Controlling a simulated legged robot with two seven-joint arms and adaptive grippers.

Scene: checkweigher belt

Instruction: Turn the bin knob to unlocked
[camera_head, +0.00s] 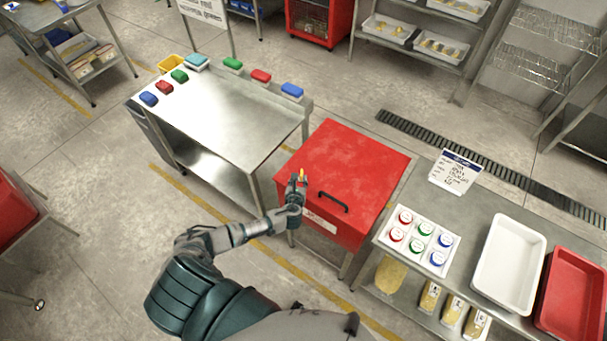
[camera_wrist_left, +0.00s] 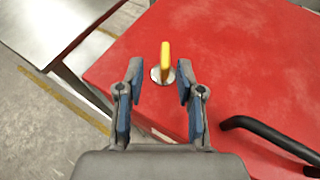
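The bin is a red box with a red lid (camera_head: 352,166) and stands right of the steel table; its lid fills much of the left wrist view (camera_wrist_left: 250,60). The bin knob (camera_wrist_left: 165,62) is a yellow bar on a round metal base on the lid; it shows small in the head view (camera_head: 303,174). My left gripper (camera_wrist_left: 159,88) is open, with its two fingers on either side of the knob's line and the knob just beyond the tips. It appears above the lid's near left corner in the head view (camera_head: 297,184). My right gripper is in neither view.
A black handle (camera_head: 333,201) is on the lid, right of the gripper. A steel table (camera_head: 220,115) with several coloured blocks stands left of the bin. A bench to the right bears a panel of lidded jars (camera_head: 420,237), a white tray (camera_head: 508,262) and a red tray (camera_head: 572,290).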

